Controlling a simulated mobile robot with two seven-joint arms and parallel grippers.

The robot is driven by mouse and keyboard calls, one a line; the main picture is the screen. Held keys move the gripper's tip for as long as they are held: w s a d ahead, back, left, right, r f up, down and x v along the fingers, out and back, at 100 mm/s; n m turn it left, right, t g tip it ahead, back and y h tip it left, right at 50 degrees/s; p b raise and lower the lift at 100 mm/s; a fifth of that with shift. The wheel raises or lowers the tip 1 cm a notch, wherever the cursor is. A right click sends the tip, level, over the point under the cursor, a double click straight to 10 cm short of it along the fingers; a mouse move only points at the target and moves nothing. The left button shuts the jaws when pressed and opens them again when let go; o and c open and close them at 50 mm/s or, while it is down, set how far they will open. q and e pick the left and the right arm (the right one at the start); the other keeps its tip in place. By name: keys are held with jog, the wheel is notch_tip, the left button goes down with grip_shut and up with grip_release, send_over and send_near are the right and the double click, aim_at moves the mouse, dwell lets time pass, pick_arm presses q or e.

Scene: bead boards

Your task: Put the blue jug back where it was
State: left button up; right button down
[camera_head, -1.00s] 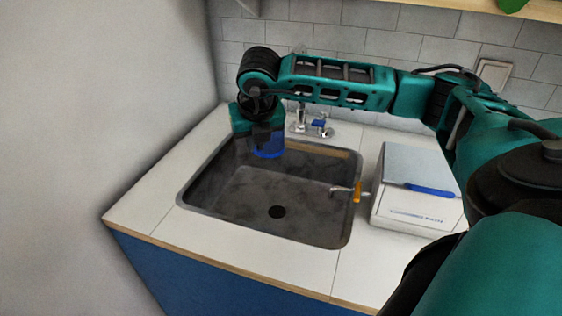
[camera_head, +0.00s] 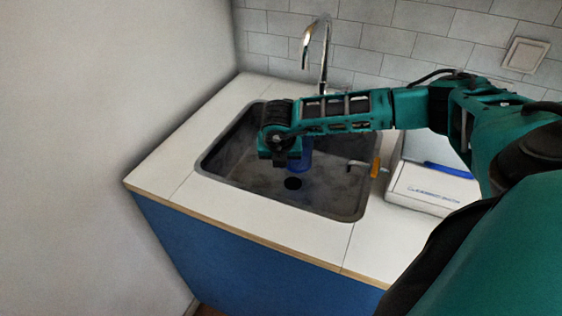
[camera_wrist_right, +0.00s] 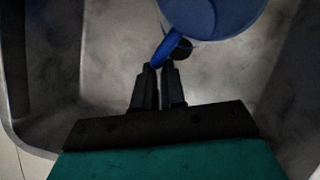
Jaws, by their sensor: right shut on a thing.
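The blue jug (camera_head: 304,155) is over the basin of the sink (camera_head: 226,166), just behind the drain in the head view. My right gripper (camera_wrist_right: 159,82) is shut on the jug's blue handle. The handle and part of the jug's round body (camera_wrist_right: 208,14) show at the top of the right wrist view. In the head view my right wrist covers the left part of the jug. I cannot tell whether the jug's bottom touches the basin floor. My left gripper is in neither current view.
A chrome faucet (camera_head: 326,50) rises behind the sink. A white box (camera_head: 430,188) with a blue item (camera_head: 448,170) on it stands right of the sink. An orange-handled item (camera_head: 375,167) is at the sink's right edge. The counter left of the sink (camera_head: 165,160) is clear.

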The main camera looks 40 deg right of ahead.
jog(key=shift+f, duration=2.4)
jog(key=c, duration=1.2)
grip_release()
jog(key=v, duration=1.2)
